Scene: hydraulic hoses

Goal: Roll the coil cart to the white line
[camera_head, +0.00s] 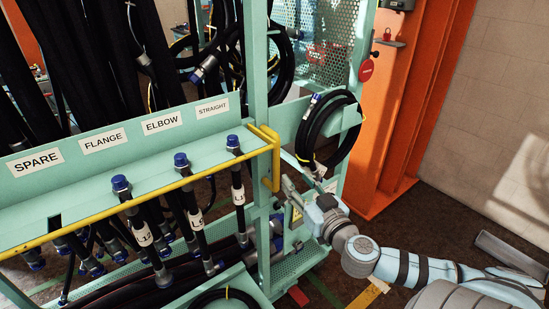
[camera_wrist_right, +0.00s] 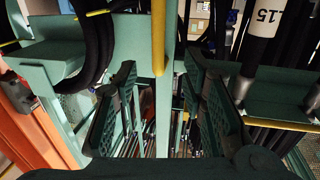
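The coil cart (camera_head: 258,60) is a pale green steel frame with hung hoses, a labelled shelf and a yellow rail. A yellow handle (camera_head: 276,160) stands upright at its right corner, and a yellow bar (camera_wrist_right: 158,38) also shows in the wrist view. My right gripper (camera_head: 291,194) is just right of and below the handle. In the wrist view its two fingers (camera_wrist_right: 158,78) are apart, with the bar in line with the gap; I cannot tell whether it lies between the tips. No finger visibly grips it. My left gripper is out of view. I see no clear white line.
An orange column (camera_head: 390,120) stands behind the cart's right side. A coiled black hose (camera_head: 330,128) hangs near my right arm. Blue-capped hoses (camera_head: 181,163) stick up from the shelf. Dark floor (camera_head: 440,225) lies open at the right, below a pale wall (camera_head: 500,110).

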